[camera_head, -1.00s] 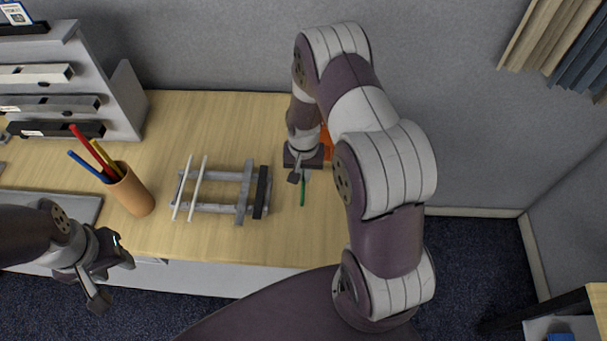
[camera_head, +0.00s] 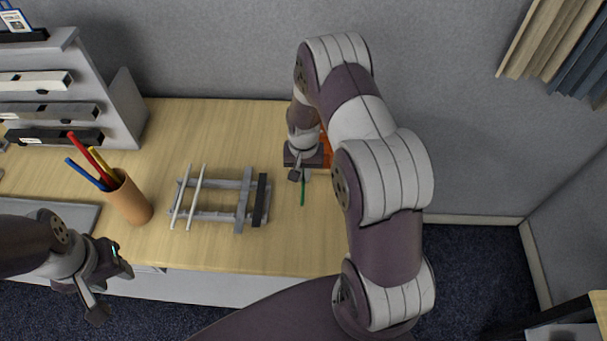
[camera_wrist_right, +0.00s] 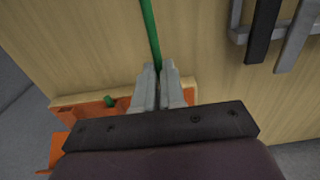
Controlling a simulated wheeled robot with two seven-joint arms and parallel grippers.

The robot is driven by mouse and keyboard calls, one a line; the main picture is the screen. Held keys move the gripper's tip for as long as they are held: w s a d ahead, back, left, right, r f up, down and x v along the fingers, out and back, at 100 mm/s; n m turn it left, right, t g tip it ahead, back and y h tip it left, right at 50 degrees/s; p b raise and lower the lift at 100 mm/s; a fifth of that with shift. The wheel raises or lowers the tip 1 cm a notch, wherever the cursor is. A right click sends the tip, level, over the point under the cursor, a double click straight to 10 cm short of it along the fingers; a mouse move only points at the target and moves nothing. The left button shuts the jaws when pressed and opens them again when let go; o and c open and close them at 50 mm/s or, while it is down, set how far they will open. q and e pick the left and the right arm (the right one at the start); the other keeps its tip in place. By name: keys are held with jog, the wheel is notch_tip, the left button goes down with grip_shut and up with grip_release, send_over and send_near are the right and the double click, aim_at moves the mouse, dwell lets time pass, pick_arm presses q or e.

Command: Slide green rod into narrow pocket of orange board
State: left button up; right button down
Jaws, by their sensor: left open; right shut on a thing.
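The green rod (camera_head: 303,191) shows below my right gripper (camera_head: 300,174) in the head view. In the right wrist view the rod (camera_wrist_right: 151,35) runs from the top edge down between the fingers of my right gripper (camera_wrist_right: 158,75), which are shut on it. The orange board (camera_head: 326,150) is mostly hidden behind my right arm. In the right wrist view the board (camera_wrist_right: 88,112) lies under and left of the gripper, with a small green piece (camera_wrist_right: 109,101) at it. The narrow pocket cannot be made out. My left gripper (camera_head: 111,290) is open and empty, off the table's front edge.
A grey rack (camera_head: 215,214) with white and black bars stands left of the rod. A brown cup (camera_head: 129,200) of coloured sticks and a grey shelf unit (camera_head: 65,105) are further left. Bare table (camera_head: 230,130) lies behind the rack.

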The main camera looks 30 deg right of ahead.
jog(key=shift+w+d+b, duration=0.25)
jog(key=shift+w+d, duration=0.15)
jog(key=shift+w, duration=0.25)
jog(key=shift+w+d+b, duration=0.25)
jog(key=shift+w+d, duration=0.1)
jog(key=shift+w, duration=0.25)
jog(key=c, duration=1.1)
grip_release()
jog(key=shift+c, duration=0.2)
notch_tip(320, 180, up, 13)
jog(key=b, duration=0.2)
jog(key=shift+b, duration=0.3)
jog(key=shift+f, duration=0.15)
